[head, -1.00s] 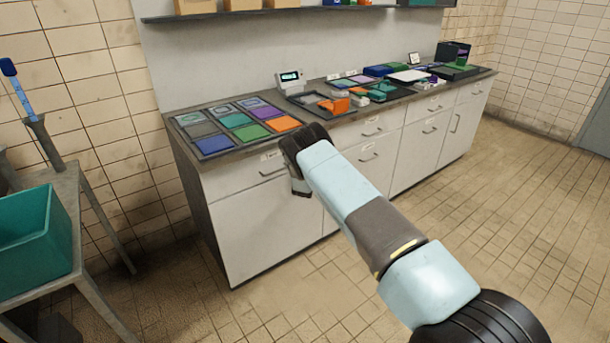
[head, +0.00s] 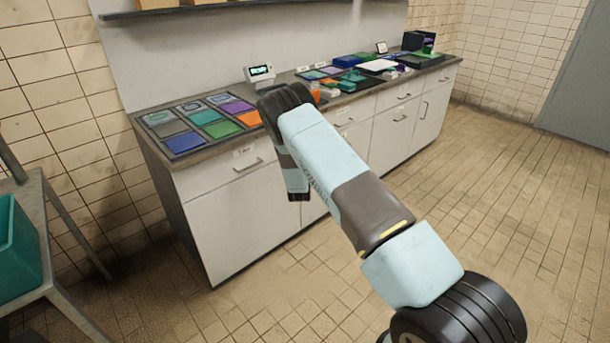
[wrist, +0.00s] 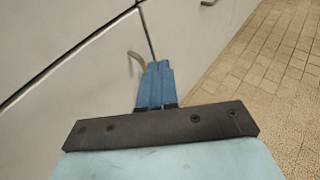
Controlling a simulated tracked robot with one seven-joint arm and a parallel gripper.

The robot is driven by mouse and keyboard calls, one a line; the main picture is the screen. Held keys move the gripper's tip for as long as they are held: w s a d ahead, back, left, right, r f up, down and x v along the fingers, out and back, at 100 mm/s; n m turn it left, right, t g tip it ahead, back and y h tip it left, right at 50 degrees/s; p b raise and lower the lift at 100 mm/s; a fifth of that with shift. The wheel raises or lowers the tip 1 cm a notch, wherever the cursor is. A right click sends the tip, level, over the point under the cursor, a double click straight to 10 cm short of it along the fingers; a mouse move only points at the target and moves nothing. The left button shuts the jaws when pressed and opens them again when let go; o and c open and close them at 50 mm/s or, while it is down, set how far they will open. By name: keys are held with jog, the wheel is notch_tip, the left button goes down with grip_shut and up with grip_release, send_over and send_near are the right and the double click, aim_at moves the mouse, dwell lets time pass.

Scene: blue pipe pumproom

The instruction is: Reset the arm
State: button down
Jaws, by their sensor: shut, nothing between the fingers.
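My arm (head: 345,180) reaches from the lower right toward the cabinet front in the head view. It bends at a dark joint, and its end part points down in front of the white drawers. The fingers are not clear in the head view. In the wrist view my gripper (wrist: 154,68) shows as two blue fingers pressed together, with nothing between them. Behind the fingers are the white cabinet front (wrist: 60,90) and a drawer handle (wrist: 136,64); the gripper appears apart from them.
A counter (head: 205,158) carries coloured trays, a small display (head: 261,72) and several parts. A metal stand with a teal bin (head: 18,250) is at the left. Tiled floor (head: 500,190) is clear at the right. A shelf (head: 230,8) hangs above.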

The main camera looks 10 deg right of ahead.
jog(key=s+d+r+m+g+h, duration=0.1)
jog(key=s+d+r+m+h, duration=0.35)
jog(key=r, duration=0.85)
jog(key=s+d+r+m+g+h, duration=0.1)
jog(key=d+r+m+g+h, duration=0.1)
jog(key=d+r+m, duration=0.8)
jog(key=s+d+r+m+g+h, duration=0.1)
jog(key=s+d+r+m+g, duration=0.15)
jog(key=s+r, duration=0.55)
jog(key=s+d+r+m+g+h, duration=0.1)
jog(key=s+d+r+m+g, duration=0.2)
jog(key=s+r, duration=0.45)
jog(key=s+r+m+g+y, duration=0.15)
jog(key=s+r+m, duration=0.3)
jog(key=s, duration=0.45)
jog(key=s+r+m+y, duration=0.3)
jog(key=s+r+m, duration=0.15)
jog(key=s, duration=0.55)
jog(key=s+a+r+m+y, duration=0.1)
jog(key=s+a+m+y, duration=0.1)
jog(key=s, duration=0.8)
jog(key=s+a+r+m+t+y, duration=0.1)
jog(key=s+a+m+y, duration=0.1)
jog(key=s+a+y, duration=0.2)
jog(key=s+a, duration=0.3)
jog(key=s, duration=0.4)
jog(key=shift+a+r+m+y, duration=0.15)
jog(key=shift+r+m+y, duration=0.15)
jog(key=shift+m+y, duration=0.1)
